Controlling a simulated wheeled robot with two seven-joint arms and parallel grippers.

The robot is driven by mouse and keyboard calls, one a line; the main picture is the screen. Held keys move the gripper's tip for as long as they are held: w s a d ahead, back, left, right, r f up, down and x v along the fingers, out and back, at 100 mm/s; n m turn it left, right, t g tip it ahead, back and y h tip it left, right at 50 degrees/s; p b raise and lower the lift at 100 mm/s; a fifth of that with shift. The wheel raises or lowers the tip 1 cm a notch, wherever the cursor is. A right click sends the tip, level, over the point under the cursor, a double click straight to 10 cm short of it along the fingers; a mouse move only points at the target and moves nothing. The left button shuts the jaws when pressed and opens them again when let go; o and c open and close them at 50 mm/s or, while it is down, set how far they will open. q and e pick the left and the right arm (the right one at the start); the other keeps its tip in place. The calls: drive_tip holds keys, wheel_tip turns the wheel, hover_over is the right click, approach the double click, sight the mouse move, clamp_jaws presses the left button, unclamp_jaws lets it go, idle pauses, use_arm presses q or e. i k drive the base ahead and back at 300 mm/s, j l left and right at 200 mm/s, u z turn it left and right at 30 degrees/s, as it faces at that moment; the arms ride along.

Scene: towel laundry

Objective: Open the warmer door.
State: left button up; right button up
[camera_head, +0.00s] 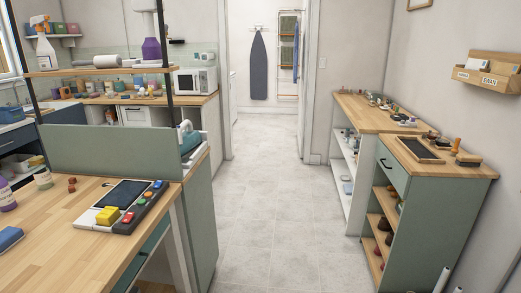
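A white box-shaped appliance (195,80) with a front door and window stands on the far wooden counter at the left. It looks like a microwave or the warmer; I cannot tell which for sure. Its door looks shut, though it is small and far off. Shelf posts and the lower shelf stand just to its left.
A tiled aisle (264,190) runs clear to a doorway at the back. A wooden worktable (50,250) with a green panel (120,150) stands at near left. Green and white shelf units (440,215) line the right.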

sight(186, 82)
drive_tip(key=i+j+z, duration=0.25)
drive_tip(key=i, duration=2.05)
drive_tip(key=i+u, duration=0.15)
drive_tip(key=i, duration=0.45)
drive_tip(key=i+u, duration=0.2)
drive_tip(key=i, duration=0.35)
drive_tip(key=i+l+u, duration=0.15)
drive_tip(key=i, duration=0.45)
drive_tip(key=i+l+u, duration=0.15)
drive_tip(key=i+l, duration=0.15)
drive_tip(key=i, duration=0.25)
drive_tip(key=i+j+u, duration=0.35)
drive_tip(key=i, duration=0.35)
drive_tip(key=i+u, duration=0.35)
drive_tip(key=i, duration=0.4)
drive_tip(key=i+j+u, duration=0.1)
drive_tip(key=j, duration=0.35)
drive_tip(key=i+j+u, duration=0.1)
drive_tip(key=i+j, duration=0.25)
drive_tip(key=i+j+u, duration=0.15)
drive_tip(key=j, duration=0.35)
drive_tip(key=i, duration=0.1)
